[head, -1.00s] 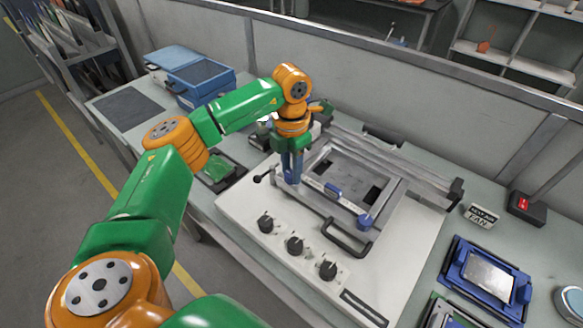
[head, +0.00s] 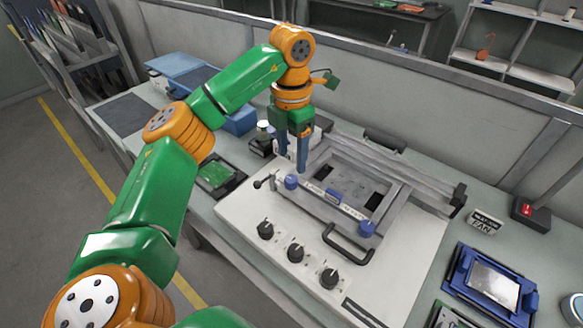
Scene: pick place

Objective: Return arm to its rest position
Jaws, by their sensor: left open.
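My left arm comes in from the left. My left gripper (head: 293,168) points down with its two blue fingers apart and nothing between them. It hangs above the back left part of a machine (head: 235,208) with a white base, a grey metal frame (head: 348,185) and a black handle (head: 348,243). A blue knob (head: 292,182) on the frame shows just below the fingertips, and a second blue knob (head: 367,228) sits at the frame's front right. My right gripper is not in view.
A blue case (head: 240,120) stands behind the arm. A green board (head: 217,175) lies left of the machine. A blue fixture (head: 490,282) with a grey plate, a fan sign (head: 484,222) and a red-switch box (head: 531,213) are at right. A wall panel runs along the bench's back.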

